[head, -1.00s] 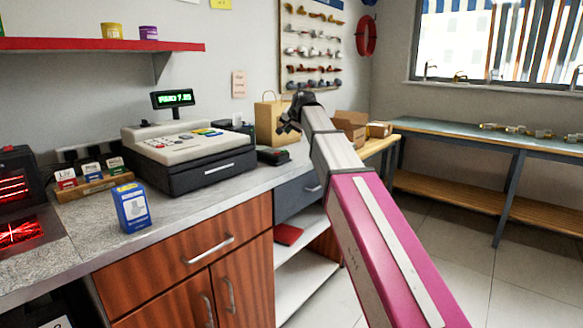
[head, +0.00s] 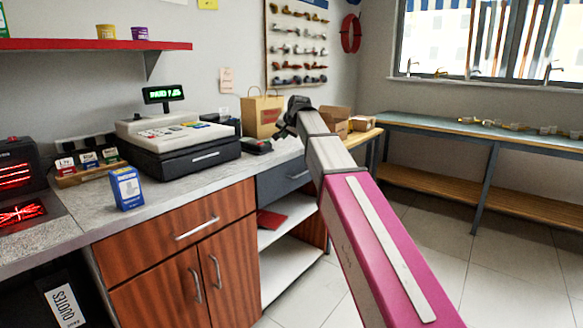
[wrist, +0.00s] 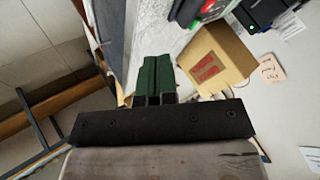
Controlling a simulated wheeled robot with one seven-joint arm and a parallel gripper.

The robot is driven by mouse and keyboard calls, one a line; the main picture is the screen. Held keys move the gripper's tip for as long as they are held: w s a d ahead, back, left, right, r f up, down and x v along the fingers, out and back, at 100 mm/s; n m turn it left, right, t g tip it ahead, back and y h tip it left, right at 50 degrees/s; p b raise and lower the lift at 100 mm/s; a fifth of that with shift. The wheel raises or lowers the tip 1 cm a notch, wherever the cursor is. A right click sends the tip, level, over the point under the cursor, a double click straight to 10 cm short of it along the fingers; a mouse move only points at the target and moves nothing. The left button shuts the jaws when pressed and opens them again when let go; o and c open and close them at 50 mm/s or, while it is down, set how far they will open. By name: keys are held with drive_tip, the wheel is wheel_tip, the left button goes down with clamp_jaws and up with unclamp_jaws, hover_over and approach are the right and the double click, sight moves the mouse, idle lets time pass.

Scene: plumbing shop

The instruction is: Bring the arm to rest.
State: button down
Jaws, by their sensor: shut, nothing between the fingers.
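My arm, pink and grey, reaches forward from the lower right of the head view. My gripper (head: 284,131) is at its far end, dark, in front of the counter's far end and close to the paper bag in the picture. In the wrist view my gripper (wrist: 158,62) shows two green fingers side by side, closed together with nothing between them. The fingers stand clear of the paper bag (wrist: 213,62), which is to their right there.
The counter (head: 190,185) holds a blue box (head: 127,188), a cash register (head: 180,145), a card terminal (head: 257,146) and the paper bag (head: 262,113). Cardboard boxes (head: 335,120) stand beyond my arm. A workbench (head: 450,130) runs along the right wall. Open floor (head: 500,240) lies right.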

drive_tip(key=s+d+f+g+h, duration=0.1)
drive_tip(key=s+d+f, duration=0.3)
drive_tip(key=f, duration=0.5)
drive_tip(key=s+d+f+n+g+h, duration=0.1)
drive_tip(key=s+d+f, duration=0.3)
drive_tip(key=f, duration=0.5)
drive_tip(key=s+d+f+g, duration=0.2)
drive_tip(key=s+d+f, duration=0.2)
drive_tip(key=f, duration=0.5)
drive_tip(key=s+d+f+n+g+h, duration=0.1)
drive_tip(key=s+d+f+g, duration=0.1)
drive_tip(key=s+d+f, duration=0.3)
drive_tip(key=s+d+f+n+g+h, duration=0.1)
drive_tip(key=s+d+f, duration=0.3)
drive_tip(key=s+f, duration=1)
drive_tip(key=shift+s+d+f+g, duration=0.3)
drive_tip(key=shift+s+d+g, duration=0.1)
drive_tip(key=shift+s, duration=0.8)
